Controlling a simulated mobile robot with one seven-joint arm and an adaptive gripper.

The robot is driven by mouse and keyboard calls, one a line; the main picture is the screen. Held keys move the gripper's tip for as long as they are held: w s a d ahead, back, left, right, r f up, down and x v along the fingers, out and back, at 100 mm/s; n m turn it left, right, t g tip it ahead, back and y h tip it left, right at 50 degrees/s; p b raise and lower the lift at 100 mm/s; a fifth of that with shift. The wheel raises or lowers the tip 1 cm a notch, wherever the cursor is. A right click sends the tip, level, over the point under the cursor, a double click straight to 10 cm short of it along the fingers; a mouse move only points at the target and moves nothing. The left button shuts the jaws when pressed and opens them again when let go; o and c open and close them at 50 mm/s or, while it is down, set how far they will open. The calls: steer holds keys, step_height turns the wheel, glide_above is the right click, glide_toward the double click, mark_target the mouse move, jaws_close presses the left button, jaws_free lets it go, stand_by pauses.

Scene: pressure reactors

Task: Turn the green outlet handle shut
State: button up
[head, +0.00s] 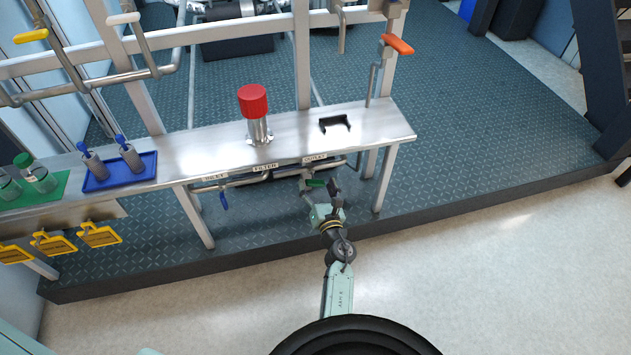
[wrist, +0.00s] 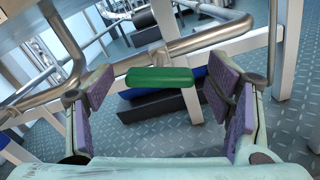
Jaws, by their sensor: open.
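The green outlet handle (wrist: 160,77) shows in the wrist view as a flat bar lying crosswise on the pipe, between and beyond my open fingers. In the head view the green handle (head: 316,183) is small, under the bench edge below the OUTLET label (head: 315,159). My gripper (head: 322,195) is right at it in the head view and partly covers it. In the wrist view my gripper (wrist: 160,115) has its purple pads wide apart, one on each side of the handle. I see no contact between pads and handle.
The steel bench (head: 200,150) lies just above the outlet pipe. A blue handle (head: 224,201) hangs below the pipe to the left. A red-capped filter (head: 254,112) and a black cradle (head: 335,123) stand on the bench. A bench leg (head: 385,180) is right of my gripper.

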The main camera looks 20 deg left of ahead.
steer(key=shift+x, duration=0.95)
steer(key=c, duration=1.2)
steer(key=shift+o, duration=0.2)
